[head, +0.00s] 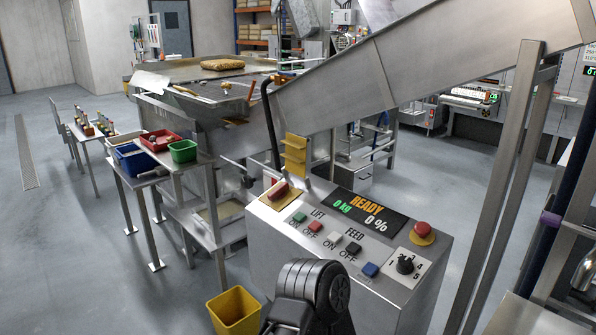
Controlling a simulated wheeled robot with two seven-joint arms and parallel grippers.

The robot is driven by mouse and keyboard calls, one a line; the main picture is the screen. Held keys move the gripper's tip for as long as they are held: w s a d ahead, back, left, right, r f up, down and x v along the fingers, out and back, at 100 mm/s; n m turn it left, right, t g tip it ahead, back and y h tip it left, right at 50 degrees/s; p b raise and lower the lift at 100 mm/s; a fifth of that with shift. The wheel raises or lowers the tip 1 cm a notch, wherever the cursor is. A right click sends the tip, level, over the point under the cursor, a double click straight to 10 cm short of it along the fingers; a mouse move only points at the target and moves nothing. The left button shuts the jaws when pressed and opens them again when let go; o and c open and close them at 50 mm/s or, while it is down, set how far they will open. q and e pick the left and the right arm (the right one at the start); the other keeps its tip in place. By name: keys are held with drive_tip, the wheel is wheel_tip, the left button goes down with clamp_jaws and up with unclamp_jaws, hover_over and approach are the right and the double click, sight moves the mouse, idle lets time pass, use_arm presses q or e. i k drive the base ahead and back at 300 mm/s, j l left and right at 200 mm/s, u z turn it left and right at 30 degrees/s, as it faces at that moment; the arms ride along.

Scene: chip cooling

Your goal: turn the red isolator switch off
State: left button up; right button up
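The red isolator switch (279,189) sits on a yellow plate at the upper left corner of the grey control panel (418,283). Its red handle lies slanted across the plate; I cannot read its position marks. The panel display (358,211) reads READY, 0 kg and 0 %. Neither gripper shows in the head view, so nothing of mine is seen touching the switch.
Right of the switch are LIFT and FEED buttons, a blue button (370,269), a black selector knob (405,264) and a red mushroom button (422,229). Yellow holders (294,155) stand behind the switch. A steel chute (430,60) slopes above. A yellow bin (233,311) stands lower left.

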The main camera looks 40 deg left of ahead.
sight(278, 192)
drive_tip(key=i+j+z, duration=0.1)
drive_tip(key=j, duration=1.15)
drive_tip(key=j+z, duration=0.1)
drive_tip(key=j, duration=1.15)
